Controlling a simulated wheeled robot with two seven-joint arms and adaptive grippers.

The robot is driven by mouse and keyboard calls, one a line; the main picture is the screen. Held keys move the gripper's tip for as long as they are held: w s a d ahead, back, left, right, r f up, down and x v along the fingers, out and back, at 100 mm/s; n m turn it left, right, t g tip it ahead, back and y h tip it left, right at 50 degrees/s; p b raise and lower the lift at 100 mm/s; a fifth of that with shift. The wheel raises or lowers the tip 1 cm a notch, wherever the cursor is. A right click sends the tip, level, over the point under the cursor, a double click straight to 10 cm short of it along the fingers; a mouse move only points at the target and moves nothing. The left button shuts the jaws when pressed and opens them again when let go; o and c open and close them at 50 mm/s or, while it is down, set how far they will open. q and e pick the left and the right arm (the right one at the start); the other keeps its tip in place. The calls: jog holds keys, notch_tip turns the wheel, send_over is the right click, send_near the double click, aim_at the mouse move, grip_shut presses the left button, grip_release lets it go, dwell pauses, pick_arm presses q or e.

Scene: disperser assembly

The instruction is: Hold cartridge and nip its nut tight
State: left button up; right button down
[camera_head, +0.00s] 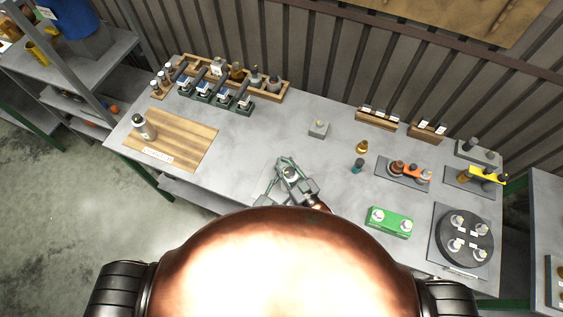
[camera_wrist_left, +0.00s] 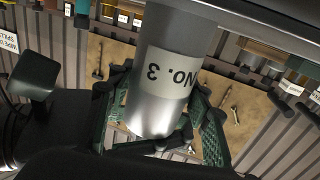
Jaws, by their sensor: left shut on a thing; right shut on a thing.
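The cartridge (camera_wrist_left: 165,85) is a silver cylinder with a white band reading NO. 3, upside down in the left wrist view. My left gripper (camera_wrist_left: 160,128) has its green-padded fingers on both sides of it and is shut on it. In the head view, the cartridge's pale top (camera_head: 291,174) shows small among the gripper fingers, at the front middle of the bench. My right gripper (camera_head: 292,180) is there too, closed at the cartridge's top end. The nut is too small and covered to make out. Which finger belongs to which gripper is hard to tell.
The grey bench (camera_head: 250,140) has free room around the grippers. A small grey block (camera_head: 319,129) stands behind them. A green tray (camera_head: 389,222) and a dark round turntable (camera_head: 465,238) are to the right. A wooden board (camera_head: 185,148) and a bottle rack (camera_head: 268,93) are to the left.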

aim_at(293, 177)
pick_arm(q)
jog(key=shift+a, duration=0.1)
pick_arm(e)
jog(key=shift+d, duration=0.1)
jog(key=c, duration=1.8)
grip_release()
jog(key=shift+c, duration=0.2)
jog(key=v, duration=1.2)
pick_arm(q)
jog(key=o, duration=1.7)
jog(key=shift+s, duration=0.1)
